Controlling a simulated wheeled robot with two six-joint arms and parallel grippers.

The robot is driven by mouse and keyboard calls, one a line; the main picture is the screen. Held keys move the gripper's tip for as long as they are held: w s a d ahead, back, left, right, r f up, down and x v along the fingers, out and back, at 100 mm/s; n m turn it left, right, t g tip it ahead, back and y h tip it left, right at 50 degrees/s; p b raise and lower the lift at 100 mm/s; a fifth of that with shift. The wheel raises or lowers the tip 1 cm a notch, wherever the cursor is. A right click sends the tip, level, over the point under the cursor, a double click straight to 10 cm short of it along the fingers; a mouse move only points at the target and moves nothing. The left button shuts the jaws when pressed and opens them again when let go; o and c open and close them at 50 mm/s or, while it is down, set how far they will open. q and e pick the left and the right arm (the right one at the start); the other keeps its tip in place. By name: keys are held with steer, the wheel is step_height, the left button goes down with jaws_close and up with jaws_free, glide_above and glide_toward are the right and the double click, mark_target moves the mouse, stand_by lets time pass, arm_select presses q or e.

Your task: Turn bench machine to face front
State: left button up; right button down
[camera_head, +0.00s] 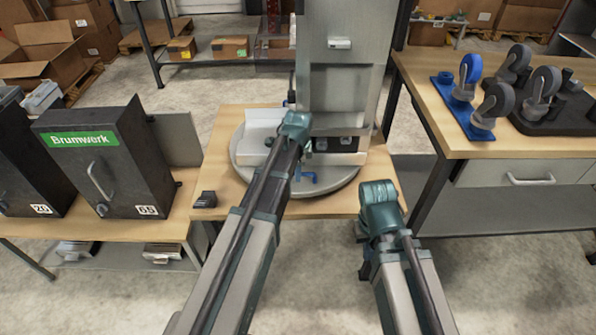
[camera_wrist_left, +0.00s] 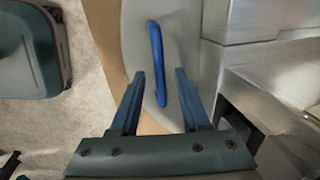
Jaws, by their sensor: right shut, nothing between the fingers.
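The bench machine (camera_head: 341,60) is a tall grey metal unit on a round grey turntable (camera_head: 335,196) on a wooden-topped bench. A blue bar handle (camera_head: 306,183) sits near the turntable's front edge. In the left wrist view the handle (camera_wrist_left: 156,50) lies between the spread fingers of my left gripper (camera_wrist_left: 162,75), with gaps on both sides. In the head view my left arm reaches over the turntable and largely hides that gripper's fingers. My right gripper (camera_head: 364,262) is low in front of the bench's right corner, shut and empty, partly hidden by its wrist.
A small black block (camera_head: 205,199) lies at the turntable bench's left front. Right, a workbench (camera_head: 440,95) carries casters on a blue plate (camera_head: 462,108) and a dark tray. Boxes and shelving stand behind.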

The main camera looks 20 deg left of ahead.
arm_select(q)
jaws_close()
stand_by(1.2)
